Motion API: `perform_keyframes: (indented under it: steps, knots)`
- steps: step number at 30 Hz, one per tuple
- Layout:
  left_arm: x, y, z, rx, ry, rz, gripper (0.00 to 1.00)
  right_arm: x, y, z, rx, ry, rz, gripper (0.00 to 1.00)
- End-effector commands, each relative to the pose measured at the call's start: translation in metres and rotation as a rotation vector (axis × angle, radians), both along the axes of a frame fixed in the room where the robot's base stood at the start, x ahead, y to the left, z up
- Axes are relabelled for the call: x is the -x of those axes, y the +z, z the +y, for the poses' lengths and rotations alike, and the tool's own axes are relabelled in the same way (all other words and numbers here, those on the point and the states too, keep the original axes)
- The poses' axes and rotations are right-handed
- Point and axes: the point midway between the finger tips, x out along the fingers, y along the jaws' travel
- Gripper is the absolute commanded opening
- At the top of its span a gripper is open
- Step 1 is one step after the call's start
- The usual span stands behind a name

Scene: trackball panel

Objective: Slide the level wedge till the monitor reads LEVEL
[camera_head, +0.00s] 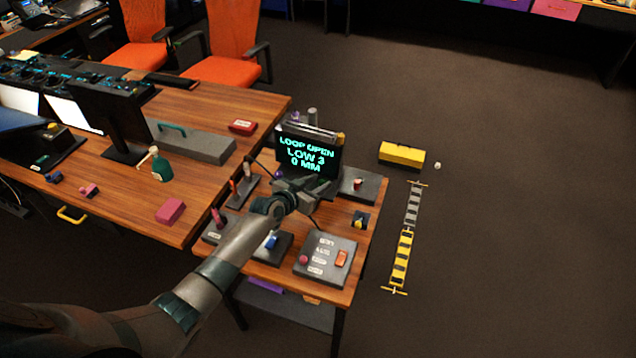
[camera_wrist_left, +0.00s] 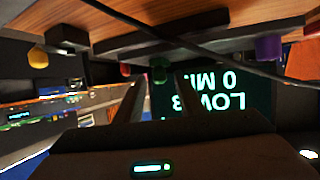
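The monitor (camera_head: 307,157) stands at the back of the small wooden table and reads LOOP OPEN, LOW 3, 0 MM. It also shows upside down in the left wrist view (camera_wrist_left: 222,102). My left gripper (camera_head: 312,188) is just in front of the monitor, above the table, and partly covers the devices there. In the left wrist view its two fingers stand apart with nothing visible between them. A small dark block with a yellow knob (camera_head: 360,221) sits near the table's right edge. I cannot tell which piece is the level wedge. My right gripper is not in view.
A grey panel with red and orange buttons (camera_head: 326,258) sits at the table's front right. A dark box with a red knob (camera_head: 359,187) is right of the monitor. A thin dark cable (camera_wrist_left: 190,42) crosses the left wrist view. The floor (camera_head: 500,220) at right is mostly clear.

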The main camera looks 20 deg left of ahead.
Motion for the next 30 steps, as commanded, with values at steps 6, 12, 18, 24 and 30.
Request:
perform_keyframes:
  steps: [6,12,18,24,30]
  knots:
    - [-0.001,0.000,0.000,-0.001,0.000,-0.001,0.35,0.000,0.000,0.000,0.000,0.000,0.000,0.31]
    - [-0.001,0.000,0.000,-0.001,0.000,-0.001,0.14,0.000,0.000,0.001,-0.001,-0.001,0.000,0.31]
    - [-0.001,0.000,0.000,-0.001,0.000,-0.001,0.00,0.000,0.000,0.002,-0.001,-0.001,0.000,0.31]
    - [-0.002,-0.003,0.015,-0.005,0.001,-0.004,0.00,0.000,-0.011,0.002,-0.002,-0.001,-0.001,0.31]
    - [-0.003,-0.001,0.030,-0.002,0.001,-0.003,0.00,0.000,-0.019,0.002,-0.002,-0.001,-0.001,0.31]
